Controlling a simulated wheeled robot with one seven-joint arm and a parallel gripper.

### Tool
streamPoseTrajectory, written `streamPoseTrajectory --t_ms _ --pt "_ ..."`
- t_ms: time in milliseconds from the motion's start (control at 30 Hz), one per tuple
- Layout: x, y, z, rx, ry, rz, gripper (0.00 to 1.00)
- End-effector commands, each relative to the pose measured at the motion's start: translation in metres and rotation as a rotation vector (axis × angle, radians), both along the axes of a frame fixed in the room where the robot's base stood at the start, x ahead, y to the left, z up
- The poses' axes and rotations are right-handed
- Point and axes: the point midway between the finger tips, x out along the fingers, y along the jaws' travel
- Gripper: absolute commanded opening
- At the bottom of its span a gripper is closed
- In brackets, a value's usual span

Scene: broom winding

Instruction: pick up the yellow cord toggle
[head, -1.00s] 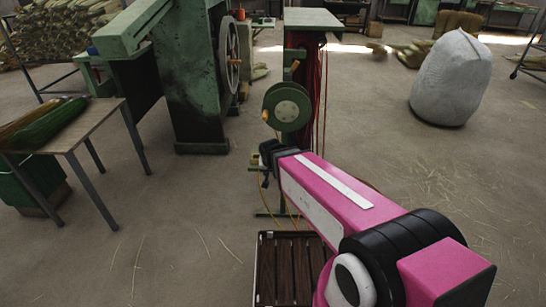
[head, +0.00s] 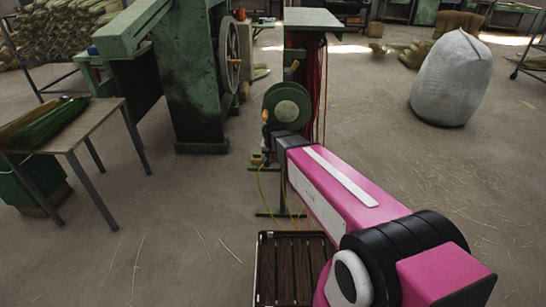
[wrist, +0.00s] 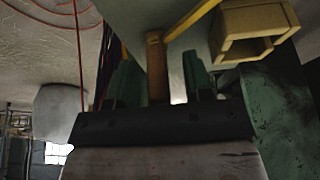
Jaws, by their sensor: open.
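My gripper (wrist: 160,80) is open, its two green fingers apart in the wrist view. A tan-brown cylinder (wrist: 155,65) shows between them, and I cannot tell whether it is the cord toggle or a handle, or how deep it lies. A yellow strip (wrist: 195,18) slants up right from near its top. In the head view my gripper (head: 267,136) is by the lower left of the green reel (head: 288,105), partly hidden by my wrist. An orange peg (head: 265,115) shows at the reel's left edge. I cannot single out the toggle for certain.
A hollow yellowish wooden block (wrist: 255,32) is close to the right finger; it also shows below the reel in the head view (head: 257,158). Yellow cords (head: 262,190) and red cords (head: 323,90) hang by the stand. A white sack (head: 452,80) stands right on open floor.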

Motion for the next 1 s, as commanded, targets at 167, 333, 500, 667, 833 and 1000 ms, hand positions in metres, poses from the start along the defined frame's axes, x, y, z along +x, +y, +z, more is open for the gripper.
streamPoseTrajectory --t_ms 167,333,500,667,833,1000 --pt "0.0039 -0.0003 -0.0119 0.000 0.001 0.000 0.47" --pt "0.0033 -0.0004 -0.0114 0.000 0.000 0.000 0.40" --pt "0.0032 -0.0004 -0.0113 0.000 0.000 0.000 0.00" --pt "0.0033 -0.0003 -0.0113 0.000 0.000 0.000 0.00" --pt "0.0032 -0.0003 -0.0101 0.000 0.000 0.000 0.00" --pt "0.0031 -0.0004 -0.0020 0.000 0.000 -0.001 0.00"
